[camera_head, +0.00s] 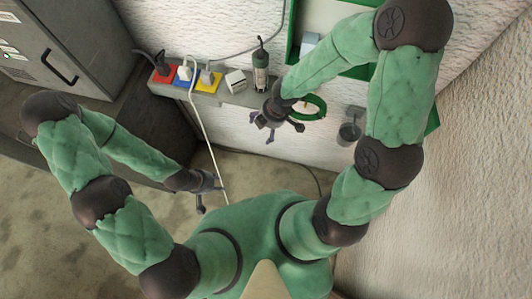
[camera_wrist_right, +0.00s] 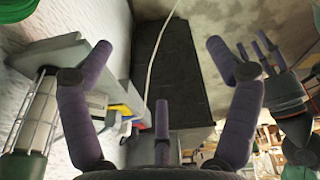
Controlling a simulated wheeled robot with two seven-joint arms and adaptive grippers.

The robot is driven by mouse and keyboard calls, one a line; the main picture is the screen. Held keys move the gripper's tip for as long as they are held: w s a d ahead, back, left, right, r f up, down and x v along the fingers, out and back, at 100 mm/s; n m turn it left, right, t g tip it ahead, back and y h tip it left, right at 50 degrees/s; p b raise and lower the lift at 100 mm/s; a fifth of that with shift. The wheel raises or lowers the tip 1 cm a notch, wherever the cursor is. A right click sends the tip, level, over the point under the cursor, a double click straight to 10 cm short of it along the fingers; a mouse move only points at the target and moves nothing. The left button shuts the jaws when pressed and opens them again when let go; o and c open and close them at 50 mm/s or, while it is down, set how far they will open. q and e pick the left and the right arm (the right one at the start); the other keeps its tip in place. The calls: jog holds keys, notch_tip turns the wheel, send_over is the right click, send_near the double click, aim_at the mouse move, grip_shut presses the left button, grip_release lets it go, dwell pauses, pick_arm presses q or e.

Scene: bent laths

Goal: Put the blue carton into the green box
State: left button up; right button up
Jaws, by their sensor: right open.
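A pale blue block, likely the blue carton (camera_head: 310,43), shows at the upper middle of the head view, inside the outline of a green-edged frame on the wall, likely the green box (camera_head: 292,30). My right arm hides much of both, so I cannot tell how the block rests. My right gripper (camera_head: 272,122) is open and empty, below and left of the frame; its spread fingers also show in the right wrist view (camera_wrist_right: 165,110). My left gripper (camera_head: 208,192) is low at the left, with fingers apart and empty. It also shows in the right wrist view (camera_wrist_right: 262,58).
A grey ledge (camera_head: 225,92) carries plugs on red, blue and yellow patches, a white block (camera_head: 236,82) and a caged lamp (camera_head: 260,68). A green ring (camera_head: 312,106) and a grey cup (camera_head: 348,132) are by the wall. A grey cabinet (camera_head: 75,45) stands left. A pale cable hangs down.

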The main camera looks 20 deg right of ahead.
jog(key=s+a+f+m+y, duration=0.1)
jog(key=s+f+m, duration=0.4)
jog(key=f+m, duration=0.2)
jog(key=s+a+f+m, duration=0.2)
jog(key=s+f+m, duration=0.3)
jog(key=f+m, duration=0.3)
jog(key=m, duration=0.3)
jog(key=shift+f+m+g+y, duration=0.15)
jog(key=shift+m+g+y, duration=0.25)
